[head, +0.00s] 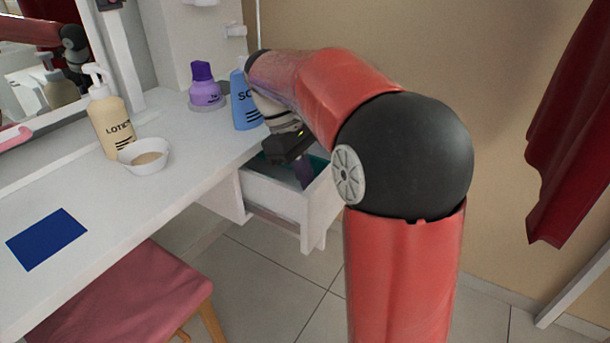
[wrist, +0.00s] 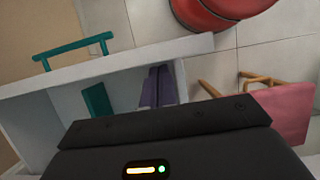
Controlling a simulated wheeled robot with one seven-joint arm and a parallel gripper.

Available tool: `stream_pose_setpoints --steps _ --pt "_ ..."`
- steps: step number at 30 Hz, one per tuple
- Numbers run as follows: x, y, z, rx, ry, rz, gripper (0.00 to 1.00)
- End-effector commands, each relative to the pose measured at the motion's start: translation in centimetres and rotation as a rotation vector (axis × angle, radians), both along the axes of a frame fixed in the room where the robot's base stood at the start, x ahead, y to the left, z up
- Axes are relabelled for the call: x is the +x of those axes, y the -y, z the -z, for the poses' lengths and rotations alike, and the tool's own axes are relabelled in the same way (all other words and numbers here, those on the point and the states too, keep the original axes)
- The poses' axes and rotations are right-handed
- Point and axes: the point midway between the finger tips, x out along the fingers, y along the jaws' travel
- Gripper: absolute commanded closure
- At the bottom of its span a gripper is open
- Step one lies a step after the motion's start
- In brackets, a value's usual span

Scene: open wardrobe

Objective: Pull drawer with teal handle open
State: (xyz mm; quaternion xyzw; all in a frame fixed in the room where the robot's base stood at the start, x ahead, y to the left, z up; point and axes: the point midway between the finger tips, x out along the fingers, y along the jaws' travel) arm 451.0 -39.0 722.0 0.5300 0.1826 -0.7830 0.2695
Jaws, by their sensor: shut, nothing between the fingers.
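The white drawer (head: 270,194) stands pulled out from under the dressing table in the head view. In the wrist view its white front panel (wrist: 150,60) runs across the picture, with the teal handle (wrist: 73,48) on the outer side. The handle cannot be made out in the head view. My gripper (head: 306,181) points down into the drawer. Its fingers are together and empty, behind the front panel and apart from the handle; they also show in the wrist view (wrist: 157,72). Whether they touch the panel's inner side is unclear. A teal item (wrist: 97,103) lies inside the drawer.
The tabletop (head: 190,150) holds a lotion bottle (head: 107,115), a small bowl (head: 143,157), a purple bottle (head: 205,88), a blue bottle (head: 243,105) and a blue card (head: 46,239). A pink stool (head: 140,300) stands in front. Tiled floor (head: 270,270) is clear beside the drawer.

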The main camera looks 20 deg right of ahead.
Motion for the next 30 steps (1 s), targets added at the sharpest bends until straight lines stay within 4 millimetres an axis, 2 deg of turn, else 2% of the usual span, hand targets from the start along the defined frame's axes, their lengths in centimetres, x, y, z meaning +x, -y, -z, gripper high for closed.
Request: stream_pose_setpoints --steps 9,13,25,30 --pt "-4.9 3.9 -0.1 -0.002 0.0 0.005 1.0" --pt "-6.3 4.9 -0.1 -0.001 0.001 0.003 1.0" --pt "-6.5 5.1 0.0 0.0 0.0 0.0 1.0" --pt "-5.9 4.7 -0.2 0.001 -0.003 0.0 1.0"
